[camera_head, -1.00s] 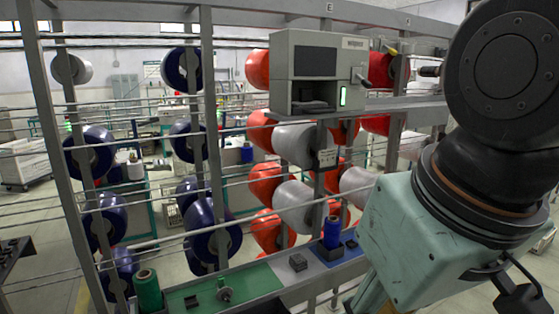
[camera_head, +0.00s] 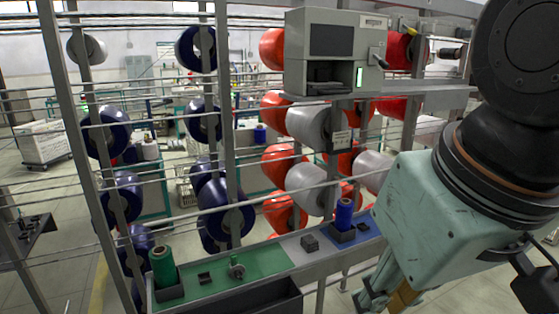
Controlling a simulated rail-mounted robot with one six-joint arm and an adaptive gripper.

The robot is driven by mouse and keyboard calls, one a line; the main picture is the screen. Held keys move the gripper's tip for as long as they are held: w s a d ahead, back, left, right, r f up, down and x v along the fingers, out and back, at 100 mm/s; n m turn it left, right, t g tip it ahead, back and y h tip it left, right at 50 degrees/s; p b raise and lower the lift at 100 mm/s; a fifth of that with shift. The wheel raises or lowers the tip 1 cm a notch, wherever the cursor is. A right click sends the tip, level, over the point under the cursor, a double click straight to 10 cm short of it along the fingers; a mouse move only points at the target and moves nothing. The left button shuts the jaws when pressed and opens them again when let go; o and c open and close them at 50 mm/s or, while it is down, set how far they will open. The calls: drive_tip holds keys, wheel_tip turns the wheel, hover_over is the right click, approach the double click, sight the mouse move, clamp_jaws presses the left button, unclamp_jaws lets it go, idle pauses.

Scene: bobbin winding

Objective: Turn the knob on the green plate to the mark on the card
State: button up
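The green plate (camera_head: 262,263) lies at the left part of a grey ledge in the lower middle. The knob (camera_head: 237,267) on it is a small grey-green round piece; its pointing direction is too small to read. My gripper (camera_head: 385,302) is partly in view at the bottom right, below the pale green arm housing, right of the ledge and apart from the knob. Its fingertips are cut off or hidden.
A green bobbin (camera_head: 163,266) stands in a dark holder left of the knob, with a small black block (camera_head: 205,278) between them. A blue bobbin (camera_head: 344,215) stands on the blue plate (camera_head: 366,232) to the right.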

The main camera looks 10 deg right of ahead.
wheel_tip(320, 180, down, 8)
drive_tip(key=b, duration=0.8)
drive_tip(key=shift+a, duration=0.1)
idle(0.3)
